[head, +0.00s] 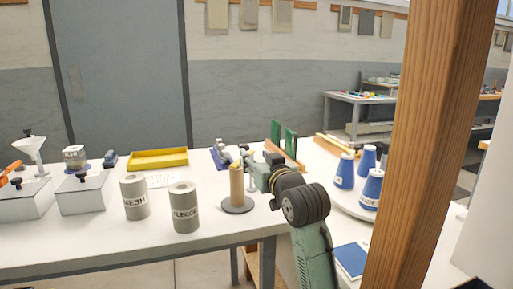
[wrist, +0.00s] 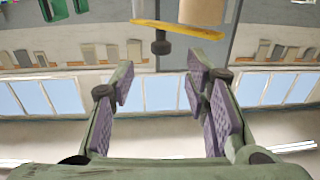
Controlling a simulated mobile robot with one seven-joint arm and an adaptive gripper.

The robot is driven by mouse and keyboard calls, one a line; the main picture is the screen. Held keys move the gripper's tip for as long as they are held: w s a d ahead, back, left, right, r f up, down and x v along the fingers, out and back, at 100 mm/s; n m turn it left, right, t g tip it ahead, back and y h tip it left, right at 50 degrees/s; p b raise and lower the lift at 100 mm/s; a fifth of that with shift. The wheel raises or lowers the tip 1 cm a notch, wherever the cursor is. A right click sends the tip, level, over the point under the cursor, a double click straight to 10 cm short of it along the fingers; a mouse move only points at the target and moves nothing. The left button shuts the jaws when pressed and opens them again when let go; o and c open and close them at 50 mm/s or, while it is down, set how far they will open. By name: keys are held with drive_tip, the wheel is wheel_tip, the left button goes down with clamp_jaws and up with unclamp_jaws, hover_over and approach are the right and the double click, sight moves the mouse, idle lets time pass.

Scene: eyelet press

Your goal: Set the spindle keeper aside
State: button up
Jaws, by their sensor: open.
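The spindle keeper looks like a yellow bar (wrist: 180,29) with a black knob (wrist: 160,46), seen in the wrist view, where the scene appears upside down. It lies across the end of a tan roll (wrist: 203,10). In the head view the tan roll (head: 236,186) stands upright on a dark round base (head: 237,206); the keeper at its top is small and partly hidden by my gripper. My gripper (head: 247,163) is beside the roll's top. In the wrist view its purple-padded fingers (wrist: 162,88) are spread and empty, with the knob beyond them, between their lines.
Two labelled grey cans (head: 184,210) (head: 134,198) stand left of the roll. A yellow tray (head: 158,160) lies behind them. Blue cones (head: 345,171) stand on a round tray at right. A wooden post (head: 425,150) blocks part of the right. White table shows between cans and roll.

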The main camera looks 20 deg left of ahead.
sight(246, 148)
drive_tip(key=p+x, duration=0.2)
drive_tip(key=x, duration=0.7)
drive_tip(key=shift+w+a, duration=0.15)
drive_tip(key=shift+a, duration=0.05)
clamp_jaws()
idle(0.5)
